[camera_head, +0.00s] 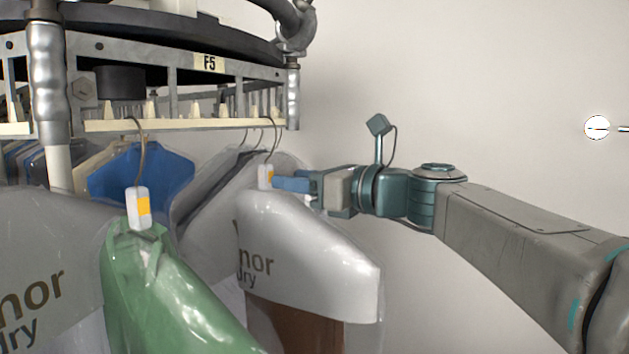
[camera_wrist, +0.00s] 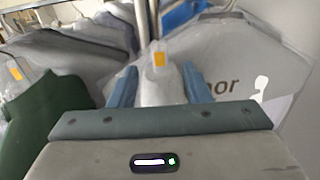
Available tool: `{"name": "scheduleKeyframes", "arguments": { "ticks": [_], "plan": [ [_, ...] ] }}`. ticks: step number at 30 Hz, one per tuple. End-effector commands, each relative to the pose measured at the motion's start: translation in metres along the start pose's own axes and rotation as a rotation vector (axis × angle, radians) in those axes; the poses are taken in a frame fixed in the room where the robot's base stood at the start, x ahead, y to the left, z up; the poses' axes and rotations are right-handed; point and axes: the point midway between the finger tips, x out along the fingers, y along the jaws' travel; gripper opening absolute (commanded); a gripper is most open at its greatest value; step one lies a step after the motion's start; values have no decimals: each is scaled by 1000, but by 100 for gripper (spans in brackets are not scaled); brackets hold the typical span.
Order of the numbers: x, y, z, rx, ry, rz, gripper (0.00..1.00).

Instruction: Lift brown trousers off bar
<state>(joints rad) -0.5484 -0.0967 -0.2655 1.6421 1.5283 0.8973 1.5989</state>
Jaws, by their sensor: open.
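The brown trousers (camera_head: 292,328) hang in a clear plastic cover with a white printed upper part (camera_head: 312,262), under the bar (camera_head: 185,124). Their hanger hook goes up to the bar and carries a white tag with an orange patch (camera_head: 265,176). My gripper (camera_head: 276,181) reaches in from the right at the tag. In the wrist view its blue fingers (camera_wrist: 158,84) are open, one on each side of the tag (camera_wrist: 159,58) and the covered hanger neck. The trousers' brown cloth is not visible in the wrist view.
A green garment (camera_head: 165,290) with its own tag hangs in front to the left; it also shows in the wrist view (camera_wrist: 42,120). A blue garment (camera_head: 150,178) and several grey ones hang behind. A rail post (camera_head: 292,95) stands above. Free room lies to the right.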

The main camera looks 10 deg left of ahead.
Motion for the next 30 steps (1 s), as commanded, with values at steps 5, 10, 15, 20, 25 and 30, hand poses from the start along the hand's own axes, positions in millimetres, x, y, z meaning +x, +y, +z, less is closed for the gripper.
{"name": "scheduleKeyframes", "arguments": {
  "ticks": [5,10,15,20,25,30],
  "plan": [
    [20,1,0,0,2,3,44],
    [36,1,1,1,1,2,44],
    [53,1,1,0,1,3,44],
    [65,1,1,0,1,3,44],
    [72,1,0,0,0,3,44],
    [74,1,0,0,0,2,44]
  ]
}}
